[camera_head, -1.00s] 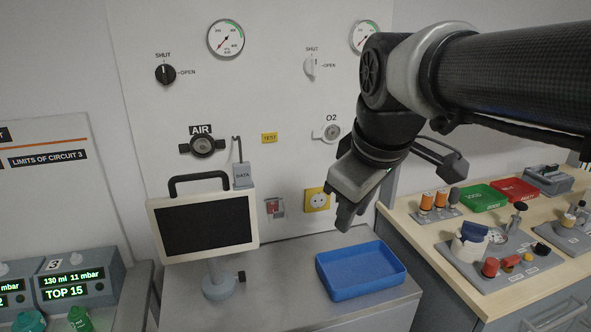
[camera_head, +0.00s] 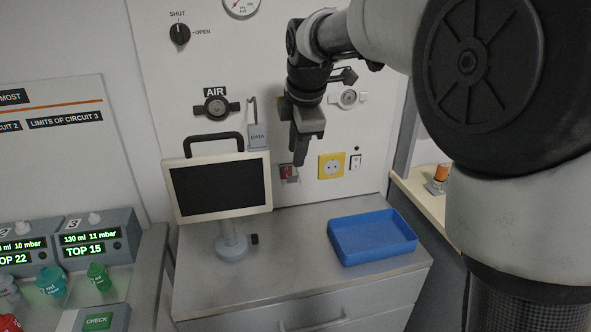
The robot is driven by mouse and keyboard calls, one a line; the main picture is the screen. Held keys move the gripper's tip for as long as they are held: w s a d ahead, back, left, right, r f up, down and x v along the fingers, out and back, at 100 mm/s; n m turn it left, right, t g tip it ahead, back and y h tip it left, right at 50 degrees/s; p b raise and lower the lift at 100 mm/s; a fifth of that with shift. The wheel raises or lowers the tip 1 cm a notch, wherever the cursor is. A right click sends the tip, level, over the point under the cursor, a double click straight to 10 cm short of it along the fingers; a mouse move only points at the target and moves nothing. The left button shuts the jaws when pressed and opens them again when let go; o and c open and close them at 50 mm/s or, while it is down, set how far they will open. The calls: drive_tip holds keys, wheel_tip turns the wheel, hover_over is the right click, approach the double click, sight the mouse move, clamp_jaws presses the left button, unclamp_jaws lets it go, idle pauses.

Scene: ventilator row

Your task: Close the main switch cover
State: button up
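A small red switch (camera_head: 287,172) with what looks like a clear cover sits low on the wall panel, left of the yellow socket (camera_head: 332,166). The cover is too small and partly hidden for me to tell how far open it stands. My gripper (camera_head: 299,161) points down just in front of the panel, at the right edge of the red switch, and overlaps it in the picture. I cannot tell whether it touches the cover. The fingers look like one dark block, so their opening does not show.
A monitor (camera_head: 220,187) on a stand is left of the gripper. A blue tray (camera_head: 372,237) lies on the grey counter (camera_head: 290,258) below. A white rocker switch (camera_head: 356,161) is right of the socket. My own arm covers the right side.

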sight(293, 177)
drive_tip(key=b+x, duration=0.1)
drive_tip(key=x, duration=0.8)
drive_tip(key=shift+w, duration=0.1)
clamp_jaws()
